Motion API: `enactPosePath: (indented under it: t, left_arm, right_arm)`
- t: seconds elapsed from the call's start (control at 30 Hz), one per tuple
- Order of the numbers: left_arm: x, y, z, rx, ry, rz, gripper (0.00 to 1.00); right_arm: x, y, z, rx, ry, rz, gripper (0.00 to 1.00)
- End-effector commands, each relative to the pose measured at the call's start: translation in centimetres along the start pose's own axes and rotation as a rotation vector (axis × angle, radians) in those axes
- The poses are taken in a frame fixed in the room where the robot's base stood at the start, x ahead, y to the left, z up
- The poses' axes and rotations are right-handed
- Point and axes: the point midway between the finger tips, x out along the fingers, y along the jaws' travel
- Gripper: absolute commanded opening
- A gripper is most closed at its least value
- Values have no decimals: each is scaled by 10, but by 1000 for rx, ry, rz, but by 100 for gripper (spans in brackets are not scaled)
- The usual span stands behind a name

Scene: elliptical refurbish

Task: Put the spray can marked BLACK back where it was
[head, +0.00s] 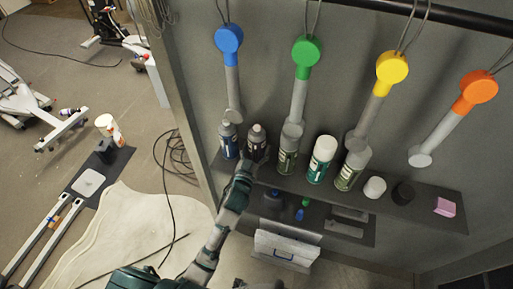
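The shelf (330,189) runs along the grey wall. My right gripper does not show clearly.
A teal can with a white cap (321,159), another grey-green can (352,169), a white cup (374,188), a black cup (402,193) and a pink block (445,207) stand to the right. Coloured hanging tools, such as the blue one (229,38), hang just above. A grey toolbox (287,250) is below.

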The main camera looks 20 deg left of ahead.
Motion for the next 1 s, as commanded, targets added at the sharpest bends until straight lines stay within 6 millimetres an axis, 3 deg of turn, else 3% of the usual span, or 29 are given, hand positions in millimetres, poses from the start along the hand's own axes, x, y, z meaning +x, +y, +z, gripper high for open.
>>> enactPosePath:
  t: [0.07, 0.47, 1.0]
  left_arm:
    - [0, 0, 0, 0, 0, 0, 92]
    - [-3, 0, -1, 0, -1, 1, 92]
    - [-106, 0, 0, -1, -2, 0, 92]
  right_arm:
    - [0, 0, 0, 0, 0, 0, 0]
    - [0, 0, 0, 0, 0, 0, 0]
    - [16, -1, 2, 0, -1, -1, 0]
